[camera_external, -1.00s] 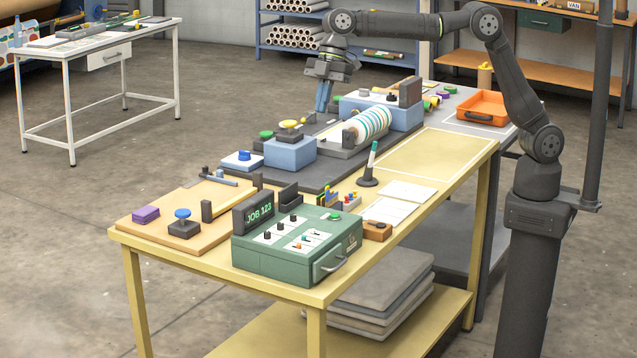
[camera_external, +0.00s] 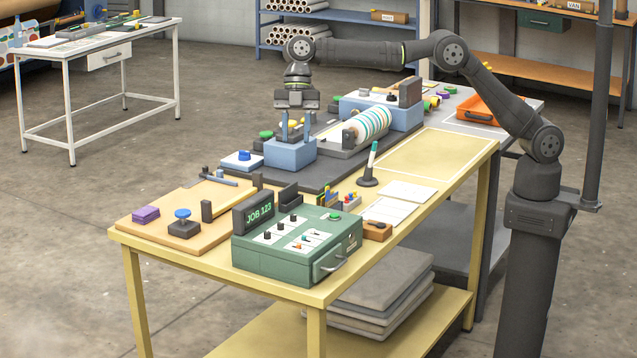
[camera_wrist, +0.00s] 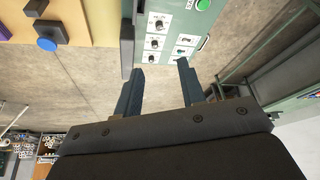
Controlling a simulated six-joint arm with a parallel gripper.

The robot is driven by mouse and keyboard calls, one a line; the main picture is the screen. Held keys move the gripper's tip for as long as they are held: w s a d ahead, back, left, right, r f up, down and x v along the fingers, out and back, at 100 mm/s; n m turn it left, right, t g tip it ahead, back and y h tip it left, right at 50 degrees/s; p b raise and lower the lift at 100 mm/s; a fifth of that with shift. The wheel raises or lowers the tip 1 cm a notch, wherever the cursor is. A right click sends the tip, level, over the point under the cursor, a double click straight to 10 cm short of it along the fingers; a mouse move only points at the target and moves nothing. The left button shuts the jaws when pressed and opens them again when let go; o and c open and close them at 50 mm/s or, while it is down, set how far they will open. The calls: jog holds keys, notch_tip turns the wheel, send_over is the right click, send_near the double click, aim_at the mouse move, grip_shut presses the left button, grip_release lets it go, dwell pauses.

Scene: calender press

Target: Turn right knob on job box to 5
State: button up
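The green job box (camera_external: 297,247) sits at the front of the yellow table, with a dark display (camera_external: 253,214) reading JOB 123. Its top has a white panel with a row of three dark knobs (camera_external: 280,227), all upright. In the wrist view the knobs (camera_wrist: 154,44) show beyond my fingers; their dial numbers are too small to read. My gripper (camera_external: 296,122) is open, fingers pointing down, well behind the box, overlapping the blue block with the yellow button in the picture. In the wrist view my gripper (camera_wrist: 157,72) has nothing between its fingers.
A second panel with small switches (camera_external: 308,240) and a green button (camera_external: 334,216) share the box top. A wooden board with a blue button (camera_external: 183,214) lies left. A pen stand (camera_external: 368,175) and striped roller (camera_external: 367,127) stand behind.

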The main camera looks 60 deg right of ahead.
aim_at(293, 218)
jog(key=shift+n, duration=0.4)
jog(key=x, duration=1.8)
jog(key=shift+w+f, duration=0.15)
jog(key=shift+f, duration=0.15)
grip_shut()
